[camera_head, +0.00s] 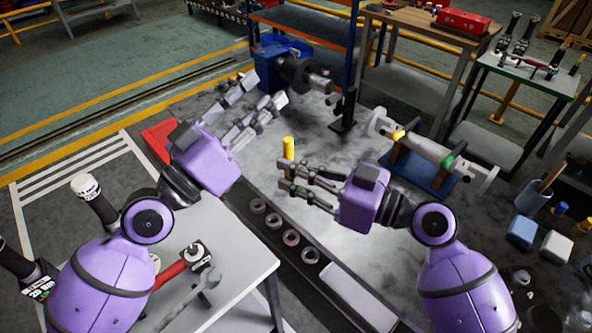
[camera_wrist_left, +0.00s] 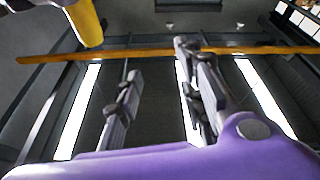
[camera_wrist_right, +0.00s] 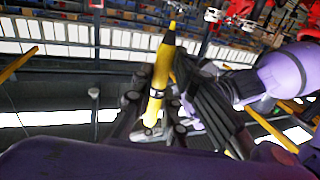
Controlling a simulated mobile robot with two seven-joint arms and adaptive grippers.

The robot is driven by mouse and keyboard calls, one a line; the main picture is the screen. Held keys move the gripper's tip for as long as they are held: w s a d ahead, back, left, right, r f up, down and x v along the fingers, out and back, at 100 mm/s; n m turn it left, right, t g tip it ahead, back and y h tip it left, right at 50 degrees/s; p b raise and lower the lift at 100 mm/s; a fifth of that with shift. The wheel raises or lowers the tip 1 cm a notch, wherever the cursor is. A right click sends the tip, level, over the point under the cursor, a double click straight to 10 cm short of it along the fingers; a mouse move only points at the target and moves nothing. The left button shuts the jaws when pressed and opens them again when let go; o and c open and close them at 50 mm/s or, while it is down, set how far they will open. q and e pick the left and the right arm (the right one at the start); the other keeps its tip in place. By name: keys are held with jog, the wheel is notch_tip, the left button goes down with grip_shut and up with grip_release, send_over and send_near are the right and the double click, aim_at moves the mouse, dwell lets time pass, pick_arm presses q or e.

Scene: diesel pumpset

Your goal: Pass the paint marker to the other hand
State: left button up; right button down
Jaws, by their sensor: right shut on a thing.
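The paint marker (camera_head: 289,150) is a yellow cylinder standing about upright in the tips of my right gripper (camera_head: 282,174). In the right wrist view the marker (camera_wrist_right: 158,88) has a dark tip and sits between the closed fingers. My left gripper (camera_head: 264,88) is open and empty, higher and farther back, above the workbench, with its fingers apart. In the left wrist view a yellow cylinder (camera_wrist_left: 84,22), apparently the marker, shows at the top left, outside the left fingers.
The grey workbench (camera_head: 325,220) lies below, with a dark machine part (camera_head: 298,72) at its back. A shaft on a blue stand (camera_head: 420,175) is at the right. Several rings (camera_head: 273,220) lie along the front edge. A side table (camera_head: 225,235) holds tools.

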pick_arm(q)
jog(key=s+d+f+n+g+y, duration=0.15)
jog(key=f+g, duration=0.25)
jog(key=f, duration=1)
jog(key=s+f+n+g+y, duration=0.15)
jog(key=f+g, duration=0.25)
jog(key=f, duration=1)
jog(key=s+a+f+g+y, duration=0.3)
jog(key=s+f+g+y, duration=0.15)
jog(key=s+f, duration=1.75)
jog(key=s+a+f+n+t+y, duration=0.1)
jog(key=a+f+n+t+y, duration=0.1)
jog(key=a+t+y, duration=0.2)
jog(key=a+y, duration=0.2)
jog(key=a, duration=0.2)
jog(key=shift+a, duration=0.15)
jog(key=shift+s, duration=0.1)
